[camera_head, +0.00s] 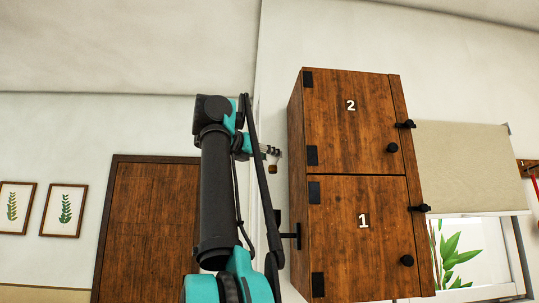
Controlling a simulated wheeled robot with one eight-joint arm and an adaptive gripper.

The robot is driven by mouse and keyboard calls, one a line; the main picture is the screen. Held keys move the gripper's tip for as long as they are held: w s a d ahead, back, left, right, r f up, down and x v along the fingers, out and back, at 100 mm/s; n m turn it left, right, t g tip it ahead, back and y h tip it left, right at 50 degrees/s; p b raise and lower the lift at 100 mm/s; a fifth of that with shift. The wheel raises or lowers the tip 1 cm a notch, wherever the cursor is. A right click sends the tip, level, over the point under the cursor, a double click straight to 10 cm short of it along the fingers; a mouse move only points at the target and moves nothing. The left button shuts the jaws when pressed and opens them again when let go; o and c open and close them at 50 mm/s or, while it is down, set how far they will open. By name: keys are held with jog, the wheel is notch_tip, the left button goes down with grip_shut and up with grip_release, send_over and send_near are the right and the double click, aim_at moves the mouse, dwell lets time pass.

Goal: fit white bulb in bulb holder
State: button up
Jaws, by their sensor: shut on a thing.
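My gripper (272,151) is small and dark at the end of my raised arm, left of the wooden cabinet and in front of the pale wall. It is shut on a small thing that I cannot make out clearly. A small brownish piece (272,169) shows just below the gripper; I cannot tell whether it is held, touching or behind it. I cannot make out the white bulb or the bulb holder with certainty at this size.
A wooden cabinet (350,125) with doors marked 2 and 1 stands close on the right, with black knobs and hinges. A wooden door (150,230) and two framed pictures (63,211) are at left. A window blind (465,165) and plant (455,260) are at right.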

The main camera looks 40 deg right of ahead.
aim_at(270, 170)
jog(key=shift+f, duration=2.65)
jog(key=shift+f, duration=4.7)
jog(key=o, duration=1.2)
jog(key=shift+v, duration=6)
